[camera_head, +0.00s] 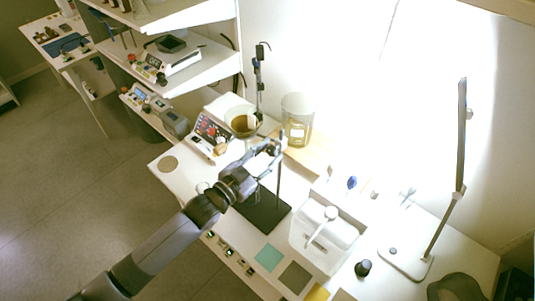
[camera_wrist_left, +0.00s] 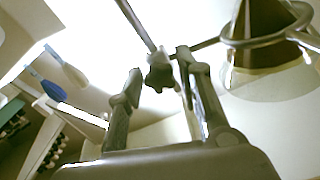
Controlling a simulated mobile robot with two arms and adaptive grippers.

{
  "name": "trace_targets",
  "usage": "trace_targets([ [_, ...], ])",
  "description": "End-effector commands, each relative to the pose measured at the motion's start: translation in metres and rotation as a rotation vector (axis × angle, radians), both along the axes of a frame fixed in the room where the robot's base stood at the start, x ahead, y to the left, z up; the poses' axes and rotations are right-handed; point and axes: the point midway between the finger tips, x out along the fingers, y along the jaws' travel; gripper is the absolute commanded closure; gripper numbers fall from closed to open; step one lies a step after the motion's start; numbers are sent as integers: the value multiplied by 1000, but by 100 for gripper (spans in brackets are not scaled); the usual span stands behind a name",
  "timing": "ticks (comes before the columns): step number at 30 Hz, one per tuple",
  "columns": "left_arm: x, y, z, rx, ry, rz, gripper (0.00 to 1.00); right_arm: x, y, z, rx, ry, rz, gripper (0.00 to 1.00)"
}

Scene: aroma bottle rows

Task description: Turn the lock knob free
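The lock knob (camera_wrist_left: 160,76) is a small dark lobed knob on a clamp by thin metal rods, in the left wrist view. My left gripper (camera_wrist_left: 159,68) is open, its two fingers apart on either side of the knob in that view, with a gap to the left finger. I cannot tell whether the right finger touches the knob. In the head view my left gripper (camera_head: 268,148) is at the upright stand rod (camera_head: 280,185) and hides the knob. A ring (camera_wrist_left: 262,42) holds a vessel with brown contents, the brown funnel (camera_head: 242,122) in the head view. My right gripper is not in view.
A glass beaker (camera_head: 298,120) stands behind the gripper. A device with a red knob (camera_head: 212,130) is to the left. A white tub (camera_head: 325,240), coloured mats (camera_head: 269,257), a black-topped jar (camera_head: 363,268) and a lamp (camera_head: 458,190) occupy the right side.

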Motion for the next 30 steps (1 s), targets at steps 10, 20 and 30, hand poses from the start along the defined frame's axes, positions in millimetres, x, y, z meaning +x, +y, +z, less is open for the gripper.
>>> trace_targets([
  [10, 0, 0, 0, 1, -1, 0, 55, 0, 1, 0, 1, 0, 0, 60],
  [20, -23, 16, -2, 3, 3, 0, 55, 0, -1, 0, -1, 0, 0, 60],
  [30, -79, 57, -2, 3, 4, -1, 55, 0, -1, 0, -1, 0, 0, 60],
])
